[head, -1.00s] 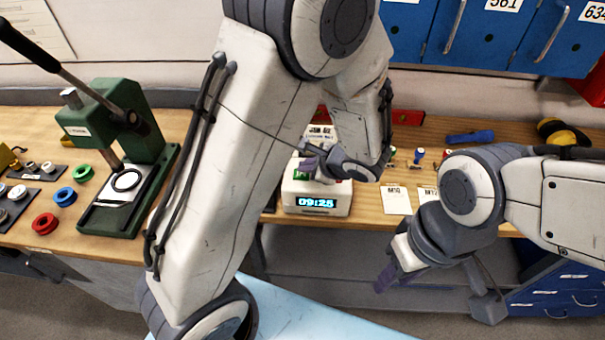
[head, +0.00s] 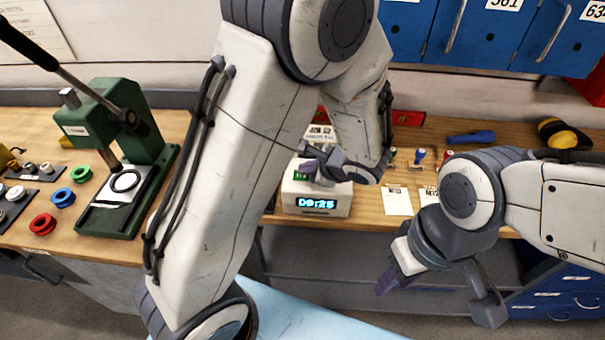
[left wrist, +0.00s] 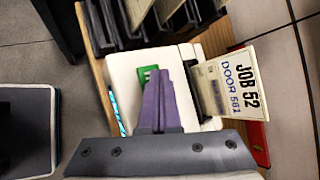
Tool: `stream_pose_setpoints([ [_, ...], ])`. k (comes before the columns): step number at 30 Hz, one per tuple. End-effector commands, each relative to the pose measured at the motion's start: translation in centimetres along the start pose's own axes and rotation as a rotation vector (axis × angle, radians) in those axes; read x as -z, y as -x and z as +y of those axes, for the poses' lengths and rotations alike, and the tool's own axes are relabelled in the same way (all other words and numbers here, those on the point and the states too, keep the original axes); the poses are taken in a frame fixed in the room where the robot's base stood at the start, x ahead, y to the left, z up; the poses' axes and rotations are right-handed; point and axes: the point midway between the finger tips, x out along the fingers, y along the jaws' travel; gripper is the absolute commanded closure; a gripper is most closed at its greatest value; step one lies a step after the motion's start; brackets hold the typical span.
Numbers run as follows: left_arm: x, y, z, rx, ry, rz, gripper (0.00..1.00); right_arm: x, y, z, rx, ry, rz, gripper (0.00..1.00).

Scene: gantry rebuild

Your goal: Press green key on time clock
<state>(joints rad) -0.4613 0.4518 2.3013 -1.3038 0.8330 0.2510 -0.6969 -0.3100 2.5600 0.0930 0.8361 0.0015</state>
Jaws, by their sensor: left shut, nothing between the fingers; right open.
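The time clock (head: 316,210) is a white box on the wooden bench, with a lit display reading 09:25. Its green key (head: 300,174) shows on the top left side, partly hidden by my left gripper (head: 307,168). In the left wrist view the green key (left wrist: 146,74) shows beside and behind the purple fingertips (left wrist: 158,75) on the white clock top (left wrist: 128,72). My left gripper is shut and empty, over the key; I cannot tell whether it touches. My right gripper (head: 385,282) is open and empty, in front of the bench at the right.
A card marked JOB 52, DOOR 561 (left wrist: 235,90) stands at the clock's back. A green press (head: 115,150) is at left among coloured rings. Paper cards (head: 397,201) and small stamps (head: 420,156) lie right of the clock. Blue lockers (head: 480,35) hang above.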

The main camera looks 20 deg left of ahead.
Motion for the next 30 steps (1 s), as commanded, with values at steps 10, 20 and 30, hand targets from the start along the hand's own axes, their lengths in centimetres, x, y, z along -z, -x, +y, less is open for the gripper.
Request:
stream_pose_setpoints([
  [10,0.1,-0.1,0.1,-0.001,0.0,0.001,1.0,0.0,-0.1,0.0,0.0,0.0,0.0,0.6],
  [20,-0.6,0.8,-0.6,0.0,0.001,0.001,1.0,0.1,0.8,-0.1,0.0,0.0,0.0,0.6],
  [30,-0.8,1.1,-0.8,0.0,0.0,0.001,1.0,0.1,1.0,-0.1,0.0,0.0,0.0,0.6],
])
